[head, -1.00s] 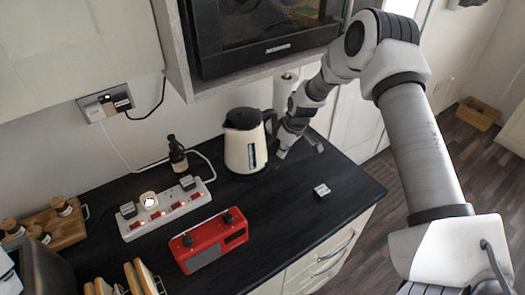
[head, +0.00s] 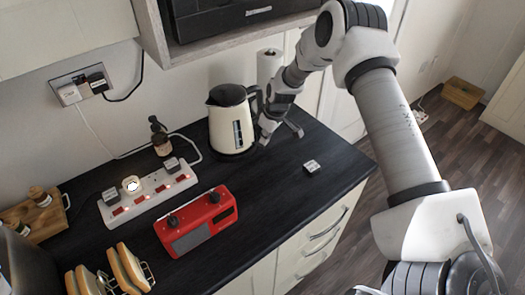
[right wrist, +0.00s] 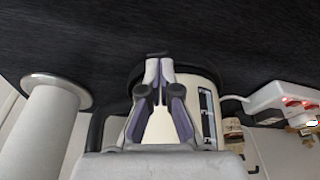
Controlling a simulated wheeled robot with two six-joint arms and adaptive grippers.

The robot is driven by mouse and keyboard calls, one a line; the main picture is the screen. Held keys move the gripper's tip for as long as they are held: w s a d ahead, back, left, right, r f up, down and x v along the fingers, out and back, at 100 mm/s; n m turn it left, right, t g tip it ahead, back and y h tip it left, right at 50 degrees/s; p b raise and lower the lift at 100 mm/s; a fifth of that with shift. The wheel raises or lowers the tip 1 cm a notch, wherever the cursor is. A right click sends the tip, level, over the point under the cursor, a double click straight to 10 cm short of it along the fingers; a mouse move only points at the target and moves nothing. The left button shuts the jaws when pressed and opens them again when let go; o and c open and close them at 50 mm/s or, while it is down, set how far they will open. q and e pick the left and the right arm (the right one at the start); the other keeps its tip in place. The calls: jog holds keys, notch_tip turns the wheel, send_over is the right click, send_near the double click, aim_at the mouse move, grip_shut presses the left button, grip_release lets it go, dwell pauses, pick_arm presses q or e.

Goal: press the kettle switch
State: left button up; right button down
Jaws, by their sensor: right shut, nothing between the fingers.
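The cream kettle (head: 229,125) with a black lid and dark handle stands upright at the back of the black worktop. It also shows behind my fingers in the right wrist view (right wrist: 196,93), with its dark level window on the right. My right gripper (head: 268,138) is beside the kettle's handle side, low near the worktop. In the right wrist view my right gripper (right wrist: 158,80) is shut and empty, its fingertips in front of the kettle near its dark base. I cannot make out the kettle switch clearly, nor whether the fingers touch the kettle. My left gripper is not in view.
A power strip (head: 150,197) with lit switches and a dark bottle (head: 160,138) stand left of the kettle. A red radio (head: 196,221) is in front. A small grey block (head: 312,167) lies at right. A paper roll (right wrist: 45,130) stands near my gripper.

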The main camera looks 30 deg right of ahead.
jog(key=shift+w+f, duration=0.25)
jog(key=shift+f, duration=0.25)
jog(key=shift+s, duration=0.1)
jog(key=shift+f+b, duration=0.15)
jog(key=shift+b, duration=0.15)
jog(key=shift+s+b+x, duration=0.25)
jog(key=shift+b+x, duration=0.75)
jog(key=shift+w+d+r+p, duration=0.1)
jog(key=shift+r+p, duration=0.2)
jog(key=shift+p, duration=0.15)
jog(key=shift+s+d+r+p, duration=0.1)
jog(key=shift+s+r+p, duration=0.2)
jog(key=shift+p, duration=0.1)
jog(key=shift+s+d+r+p, duration=0.2)
jog(key=shift+s+p, duration=0.3)
jog(key=shift+s+d+r+p, duration=0.2)
jog(key=shift+s+p, duration=0.3)
jog(key=shift+s+d+f, duration=0.1)
jog(key=shift+s+f, duration=0.05)
jog(key=shift+s, duration=0.1)
